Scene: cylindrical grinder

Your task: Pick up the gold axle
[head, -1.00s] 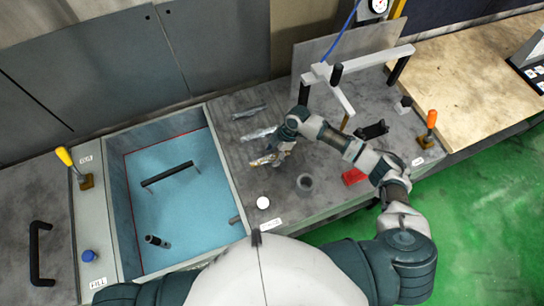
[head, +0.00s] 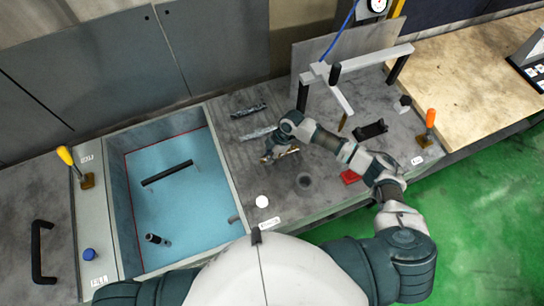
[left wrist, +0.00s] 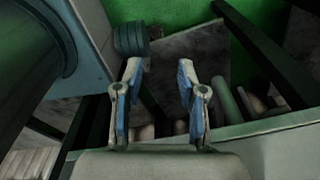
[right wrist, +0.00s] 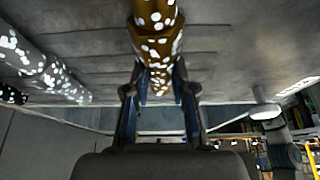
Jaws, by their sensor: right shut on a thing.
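The gold axle (right wrist: 157,45) runs between the fingers of my right gripper (right wrist: 160,95) in the right wrist view. That gripper is shut on it. In the head view my right gripper (head: 270,157) is over the grey worktop right of the blue basin, and a short piece of the gold axle (head: 291,152) shows beside it. The hand hides most of the axle there. I cannot tell whether it is clear of the worktop. My left gripper (left wrist: 158,85) is open and empty in the left wrist view; the head view does not show it.
The blue basin (head: 185,215) holds a black handle-like bar (head: 167,173). A white measuring frame (head: 370,60) stands behind my right forearm.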

